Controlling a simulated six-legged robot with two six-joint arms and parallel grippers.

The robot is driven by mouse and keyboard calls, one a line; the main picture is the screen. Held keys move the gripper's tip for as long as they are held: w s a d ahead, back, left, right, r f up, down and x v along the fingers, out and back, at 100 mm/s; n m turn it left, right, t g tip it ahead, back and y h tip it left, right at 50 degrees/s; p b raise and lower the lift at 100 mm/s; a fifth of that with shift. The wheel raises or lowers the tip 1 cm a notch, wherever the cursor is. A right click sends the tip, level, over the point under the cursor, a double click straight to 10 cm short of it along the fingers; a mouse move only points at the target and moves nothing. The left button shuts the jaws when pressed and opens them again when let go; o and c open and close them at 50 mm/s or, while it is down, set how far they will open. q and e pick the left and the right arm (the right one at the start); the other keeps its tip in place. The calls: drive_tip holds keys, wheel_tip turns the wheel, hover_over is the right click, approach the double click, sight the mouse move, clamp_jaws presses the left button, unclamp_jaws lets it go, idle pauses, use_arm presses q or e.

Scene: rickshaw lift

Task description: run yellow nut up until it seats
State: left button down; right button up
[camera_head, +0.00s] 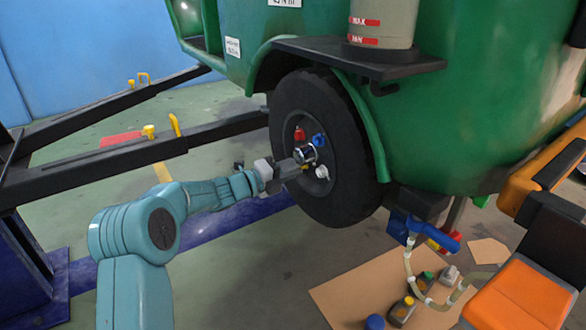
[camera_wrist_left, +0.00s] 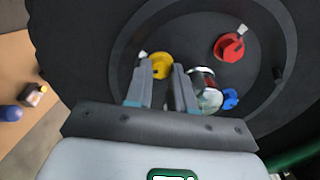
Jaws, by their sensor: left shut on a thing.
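The yellow nut (camera_wrist_left: 161,66) sits between the fingertips of my left gripper (camera_wrist_left: 163,77) in the left wrist view, near a pale stud end (camera_wrist_left: 142,55). My left gripper is shut on it, at the wheel face. In the head view the left gripper (camera_head: 297,161) reaches the hub from the left, and only a bit of yellow shows by its tips. The wheel (camera_head: 345,190) carries a red nut (camera_head: 299,134), a blue nut (camera_head: 319,140) and a white nut (camera_head: 322,172). Whether the yellow nut touches the wheel cannot be told. My right gripper is not in view.
The silver hub (camera_wrist_left: 203,82) lies close beside the right finger. The green vehicle body (camera_head: 480,90) and its fender are above the wheel. Dark bars (camera_head: 120,160) run at left. A cardboard sheet (camera_head: 350,290) with bottles lies on the floor.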

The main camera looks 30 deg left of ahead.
use_arm(q)
drive_tip(key=shift+f, duration=0.15)
drive_tip(key=c, duration=1.2)
unclamp_jaws()
drive_tip(key=shift+c, duration=0.2)
drive_tip(key=v, duration=1.6)
drive_tip(key=shift+s, duration=0.2)
drive_tip(key=shift+a, duration=0.1)
